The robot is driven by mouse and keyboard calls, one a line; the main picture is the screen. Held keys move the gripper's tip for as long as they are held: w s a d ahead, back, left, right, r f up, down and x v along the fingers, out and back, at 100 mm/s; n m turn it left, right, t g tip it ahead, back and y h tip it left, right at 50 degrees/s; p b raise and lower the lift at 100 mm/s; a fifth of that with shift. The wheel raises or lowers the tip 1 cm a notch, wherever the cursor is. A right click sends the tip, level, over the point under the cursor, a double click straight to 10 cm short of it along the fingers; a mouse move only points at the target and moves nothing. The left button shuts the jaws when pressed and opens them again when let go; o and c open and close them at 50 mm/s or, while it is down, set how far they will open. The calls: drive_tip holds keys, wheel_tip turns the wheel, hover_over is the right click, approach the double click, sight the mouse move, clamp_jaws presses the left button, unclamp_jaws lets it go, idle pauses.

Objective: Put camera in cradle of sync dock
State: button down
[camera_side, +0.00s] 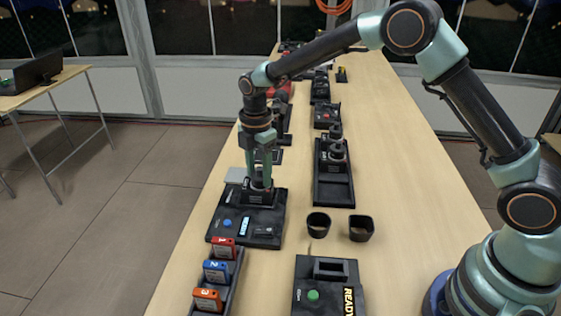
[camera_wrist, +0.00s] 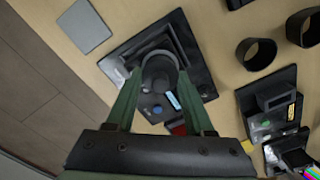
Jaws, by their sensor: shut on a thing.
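My gripper (camera_side: 260,184) points straight down over the sync dock (camera_side: 232,229), a black box with a blue button and a small lit screen. In the wrist view the green fingers of my gripper (camera_wrist: 159,84) are shut on the camera (camera_wrist: 159,66), a dark body with a round grey lens-like top. The camera is at the raised cradle part of the dock (camera_wrist: 197,75). In the side view the fingers largely hide the camera, and I cannot tell whether it rests on the cradle floor.
Two black cups (camera_side: 318,224) (camera_side: 361,228) stand right of the dock. A black box marked READY (camera_side: 327,300) and a rack of numbered cartridges (camera_side: 216,272) are in front. A black tray (camera_side: 333,187) lies behind right. A grey plate (camera_wrist: 84,26) lies beside the dock.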

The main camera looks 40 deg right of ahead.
drive_tip(key=shift+c, duration=1.4)
unclamp_jaws()
drive_tip(key=shift+f, duration=0.1)
wheel_tip(320, 180, up, 12)
drive_tip(key=r, duration=0.1)
drive_tip(key=s+d+r+m+t, duration=0.3)
drive_tip(key=s+d+r+m, duration=0.35)
drive_tip(key=s+m, duration=0.2)
drive_tip(key=s+d+f+m+t, duration=0.1)
drive_tip(key=s+d+m, duration=0.1)
drive_tip(key=s+m, duration=0.3)
drive_tip(key=s+d+f+m+t, duration=0.1)
drive_tip(key=s+d+m, duration=0.2)
drive_tip(key=s+m, duration=0.3)
drive_tip(key=shift+s+t, duration=0.3)
drive_tip(key=shift+s, duration=0.4)
